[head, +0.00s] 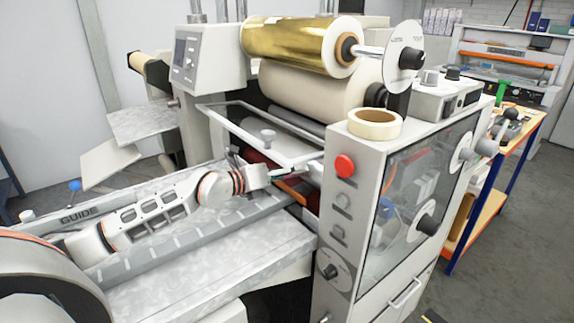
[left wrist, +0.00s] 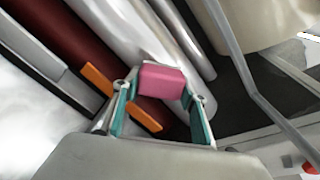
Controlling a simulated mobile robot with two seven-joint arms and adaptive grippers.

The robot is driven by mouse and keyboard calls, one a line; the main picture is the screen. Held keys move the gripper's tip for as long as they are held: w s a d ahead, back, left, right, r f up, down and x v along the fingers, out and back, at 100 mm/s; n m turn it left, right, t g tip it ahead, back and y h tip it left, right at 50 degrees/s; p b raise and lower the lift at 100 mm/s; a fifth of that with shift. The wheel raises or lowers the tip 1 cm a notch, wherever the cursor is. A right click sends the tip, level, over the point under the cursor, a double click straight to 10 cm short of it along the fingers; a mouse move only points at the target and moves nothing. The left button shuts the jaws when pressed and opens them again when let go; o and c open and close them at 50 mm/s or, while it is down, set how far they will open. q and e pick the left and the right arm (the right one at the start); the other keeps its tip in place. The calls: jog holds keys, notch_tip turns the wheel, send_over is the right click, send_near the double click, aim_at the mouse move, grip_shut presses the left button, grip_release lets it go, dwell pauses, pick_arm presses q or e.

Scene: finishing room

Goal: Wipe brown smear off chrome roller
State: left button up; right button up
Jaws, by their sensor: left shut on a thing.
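My left gripper (head: 262,175) reaches into the roller gap of the machine in the head view. In the left wrist view its teal-lined fingers (left wrist: 160,98) are shut on a pink block (left wrist: 162,82), which looks like a wiping pad. The shiny chrome roller (left wrist: 118,28) runs diagonally just beyond the pad. The pad overlaps the roller in the picture, but I cannot tell whether they touch. I make out no brown smear on the visible part of the roller; the pad and fingers hide some of it. My right gripper is not in view.
A dark red roller (left wrist: 62,38) and an orange strip (left wrist: 97,79) lie left of the chrome roller. A white guard frame (head: 262,150) spans the gap. A gold foil roll (head: 295,45) sits above; a tape roll (head: 375,124) rests on the cabinet with the red button (head: 344,166).

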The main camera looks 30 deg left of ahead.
pick_arm(q)
jog(key=shift+s+d, duration=0.2)
jog(key=shift+d, duration=0.35)
